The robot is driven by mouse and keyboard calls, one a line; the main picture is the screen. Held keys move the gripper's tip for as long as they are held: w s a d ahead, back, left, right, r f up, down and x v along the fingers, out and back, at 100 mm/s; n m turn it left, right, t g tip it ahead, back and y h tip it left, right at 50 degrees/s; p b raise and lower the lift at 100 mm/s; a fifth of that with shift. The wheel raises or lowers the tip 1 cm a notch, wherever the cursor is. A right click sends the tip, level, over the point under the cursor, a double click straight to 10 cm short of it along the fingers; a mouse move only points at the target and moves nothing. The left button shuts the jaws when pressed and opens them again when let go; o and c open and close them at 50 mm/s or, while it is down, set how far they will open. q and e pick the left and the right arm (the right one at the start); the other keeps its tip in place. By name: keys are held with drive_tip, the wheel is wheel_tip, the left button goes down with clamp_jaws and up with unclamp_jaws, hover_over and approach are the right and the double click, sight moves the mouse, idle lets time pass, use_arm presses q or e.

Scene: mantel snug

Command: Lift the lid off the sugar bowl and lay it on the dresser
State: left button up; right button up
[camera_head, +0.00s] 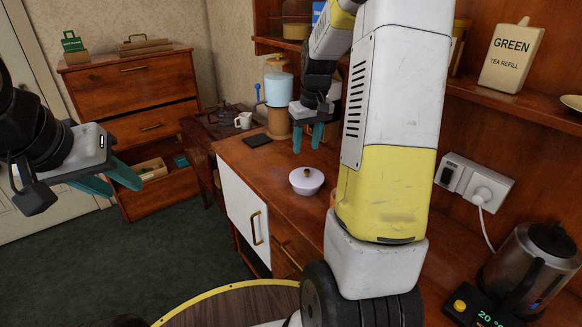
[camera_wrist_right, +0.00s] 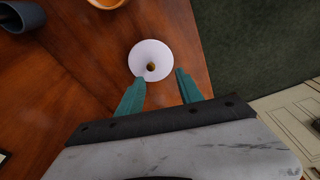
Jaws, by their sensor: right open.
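The sugar bowl (camera_head: 306,187) is pale lilac-white and stands upright on the wooden dresser (camera_head: 262,163). Its round lid (camera_head: 306,176) with a small brass knob sits on top. In the right wrist view the lid (camera_wrist_right: 141,56) shows from above, just beyond my fingertips. My right gripper (camera_head: 309,146) is open and empty, with teal fingers above and behind the bowl in the head view, apart from it. The right wrist view shows its two fingers (camera_wrist_right: 160,80) spread, the knob lying roughly between their lines. My left gripper (camera_head: 126,188) is open and empty, far left over the floor.
A dark flat slab (camera_head: 257,140) and a dispenser (camera_head: 278,95) stand behind the bowl. A kettle (camera_head: 533,262) is at the front right. An orange-rimmed dish (camera_wrist_right: 105,3) and a dark cup (camera_wrist_right: 22,14) lie near the bowl. The dresser top left of the bowl is clear.

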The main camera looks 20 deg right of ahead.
sight(307, 170)
drive_tip(key=shift+g, duration=0.3)
drive_tip(key=w+f, duration=0.1)
drive_tip(key=f, duration=0.2)
drive_tip(key=w+d+f, duration=0.1)
drive_tip(key=f, duration=0.2)
drive_tip(key=w+d+f, duration=0.1)
drive_tip(key=f, duration=0.3)
drive_tip(key=shift+w, duration=0.1)
drive_tip(key=shift+f, duration=0.5)
clamp_jaws()
